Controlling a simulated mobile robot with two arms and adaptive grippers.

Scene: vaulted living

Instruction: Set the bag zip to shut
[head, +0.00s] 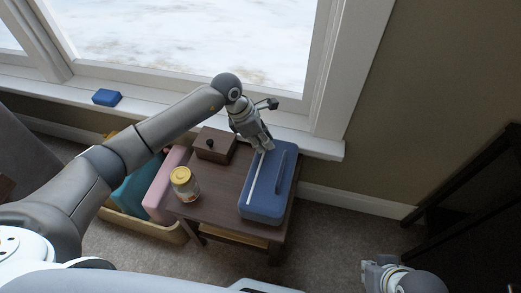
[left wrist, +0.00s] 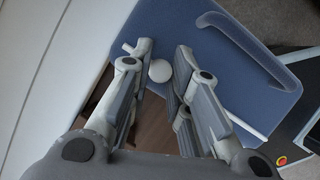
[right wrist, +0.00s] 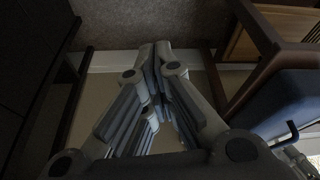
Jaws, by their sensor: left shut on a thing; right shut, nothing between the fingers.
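The blue bag (head: 262,207) lies on a small dark wooden side table. A raised handle runs along its right part, and a pale zip line (head: 255,180) runs along its top to the left of the handle. My left gripper (head: 265,147) is at the far end of the zip line. In the left wrist view its fingers are closed in on the round white zip pull (left wrist: 160,71), over the blue bag (left wrist: 228,75). The fingers partly hide the zip. My right gripper (head: 370,275) is shut and empty, low at the right, away from the bag; its fingertips meet in the right wrist view (right wrist: 158,52).
The side table (head: 217,190) also holds a brown box (head: 214,145) with a dark knob and a yellow-lidded jar (head: 185,184). A bin (head: 145,223) with coloured items stands left. A window sill (head: 300,143) runs behind, with a blue block (head: 107,97) on it. Dark furniture stands right.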

